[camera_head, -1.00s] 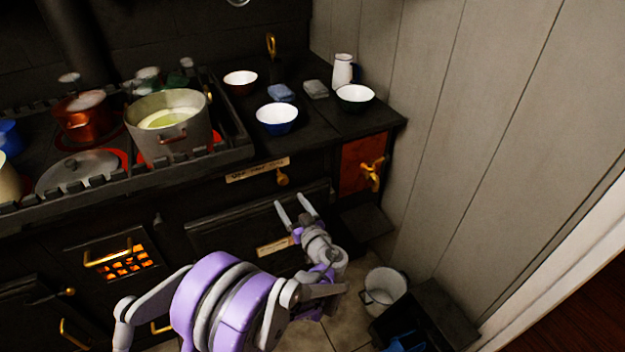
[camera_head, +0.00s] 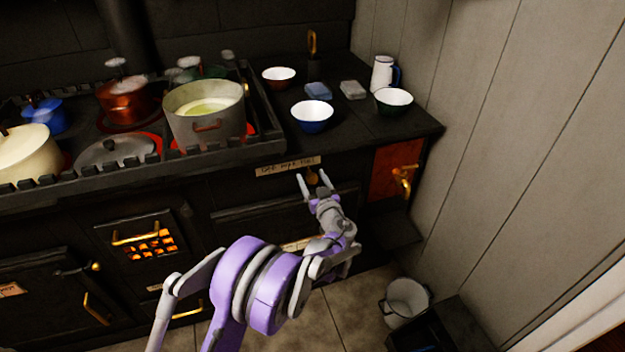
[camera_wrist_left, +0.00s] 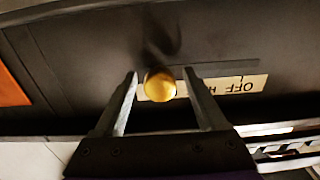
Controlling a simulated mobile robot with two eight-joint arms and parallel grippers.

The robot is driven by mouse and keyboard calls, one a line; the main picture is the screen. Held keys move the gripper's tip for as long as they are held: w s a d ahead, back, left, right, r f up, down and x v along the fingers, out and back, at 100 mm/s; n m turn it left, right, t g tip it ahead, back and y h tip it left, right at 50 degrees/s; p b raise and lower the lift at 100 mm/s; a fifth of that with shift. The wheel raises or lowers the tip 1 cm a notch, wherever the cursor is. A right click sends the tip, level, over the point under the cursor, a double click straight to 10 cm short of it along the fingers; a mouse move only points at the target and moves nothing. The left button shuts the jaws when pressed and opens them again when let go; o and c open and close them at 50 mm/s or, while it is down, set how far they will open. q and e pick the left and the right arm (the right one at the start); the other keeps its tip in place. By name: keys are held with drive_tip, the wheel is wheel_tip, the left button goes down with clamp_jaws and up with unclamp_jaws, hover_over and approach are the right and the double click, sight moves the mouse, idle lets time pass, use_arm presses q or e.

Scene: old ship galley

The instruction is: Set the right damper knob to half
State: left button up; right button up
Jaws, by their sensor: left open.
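The brass damper knob (camera_head: 313,179) sits on the dark stove front, just under a paper label (camera_head: 288,167) whose lettering appears to read off, half, full. My left gripper (camera_head: 311,175) is open, with its fingertips on either side of the knob. In the left wrist view the round gold knob (camera_wrist_left: 160,86) shows between the two fingers (camera_wrist_left: 160,74), with a gap on each side. The label (camera_wrist_left: 235,87) is upside down there and partly hidden behind the knob and a finger. Which mark the knob points to cannot be told. My right gripper is out of view.
A brass tap (camera_head: 404,180) on a red panel juts out right of the knob. A blue bowl (camera_head: 312,115) stands on the counter above, and a large pot (camera_head: 206,112) on the stove. A white bucket (camera_head: 406,300) stands on the floor by the wall.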

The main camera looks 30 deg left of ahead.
use_arm(q)
clamp_jaws()
idle(0.4)
idle(1.0)
